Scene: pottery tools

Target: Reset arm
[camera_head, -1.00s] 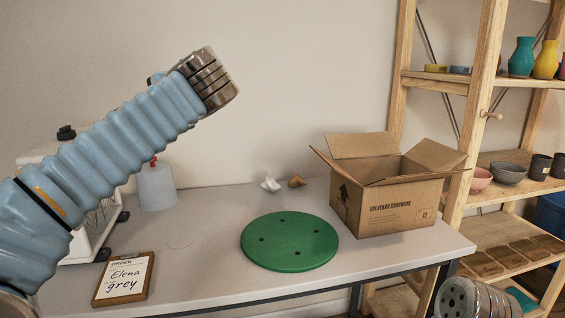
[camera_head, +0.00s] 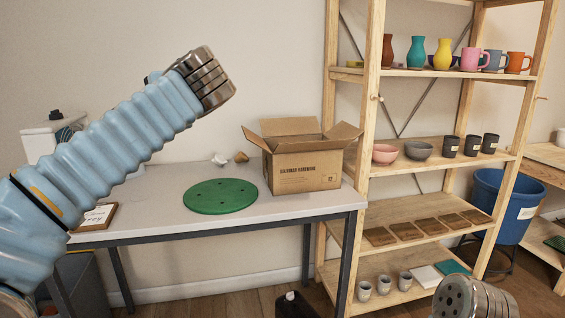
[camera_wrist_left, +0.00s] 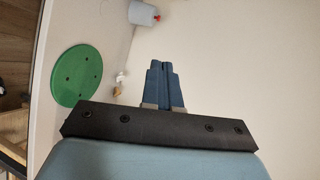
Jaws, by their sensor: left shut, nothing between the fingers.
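My left arm (camera_head: 120,130) comes in from the left in the head view, raised and bent; its gripper is not visible there. In the left wrist view my left gripper (camera_wrist_left: 165,68) is shut, its two blue fingers together with nothing between them. It is in the air, apart from the table and its objects. My right arm shows only as a metal joint (camera_head: 475,298) at the bottom right edge; its gripper is out of view.
A grey table (camera_head: 150,222) holds a green disc (camera_head: 220,196), an open cardboard box (camera_head: 302,170) and an order sign (camera_head: 97,216). A wooden shelf (camera_head: 372,120) with vases, bowls and cups stands right of it. A blue bin (camera_head: 502,205) is farther right.

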